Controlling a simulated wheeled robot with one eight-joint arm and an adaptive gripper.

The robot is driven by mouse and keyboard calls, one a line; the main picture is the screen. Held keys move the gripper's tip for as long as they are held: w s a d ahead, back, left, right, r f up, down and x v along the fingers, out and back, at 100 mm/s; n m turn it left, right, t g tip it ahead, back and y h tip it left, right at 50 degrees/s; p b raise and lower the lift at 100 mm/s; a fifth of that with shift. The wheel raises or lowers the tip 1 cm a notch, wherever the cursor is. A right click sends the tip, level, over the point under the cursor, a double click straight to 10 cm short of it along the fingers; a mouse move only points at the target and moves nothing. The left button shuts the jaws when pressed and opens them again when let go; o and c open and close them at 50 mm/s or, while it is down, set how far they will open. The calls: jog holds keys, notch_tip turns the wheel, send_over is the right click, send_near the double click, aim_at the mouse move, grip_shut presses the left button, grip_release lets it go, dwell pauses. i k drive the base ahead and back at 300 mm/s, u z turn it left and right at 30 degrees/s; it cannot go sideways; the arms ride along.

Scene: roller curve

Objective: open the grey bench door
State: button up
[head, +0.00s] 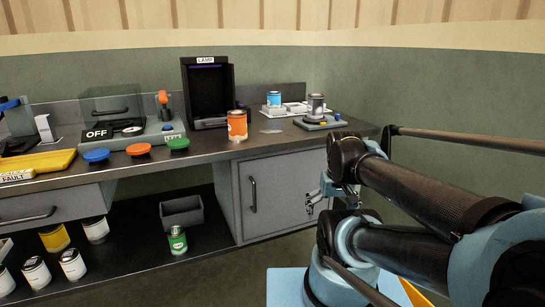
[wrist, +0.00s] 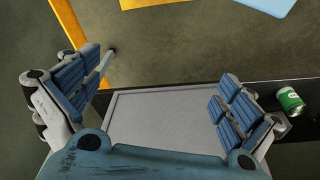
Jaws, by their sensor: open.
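The grey bench door (head: 285,197) is shut in the front of the bench, below the worktop. Its dark vertical handle (head: 253,195) is near the door's left edge. My gripper (head: 318,194) is in front of the right part of the door, to the right of the handle and apart from it. In the wrist view my gripper (wrist: 157,72) is open and empty, with its blue-padded fingers wide apart. A pale grey framed panel (wrist: 165,120), apparently the door, shows between and below them. The handle cannot be made out there.
A green can (head: 177,240) stands left of the door near a grey bin (head: 182,212); it also shows in the wrist view (wrist: 290,101). Several cans stand on the lower shelf. The worktop (head: 215,147) carries an orange can (head: 237,125) and a lamp box (head: 208,90). Floor before the door looks clear.

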aim_at(269, 190)
jog(key=z, duration=0.4)
jog(key=k, duration=2.3)
jog(key=u, duration=0.55)
jog(key=i, duration=1)
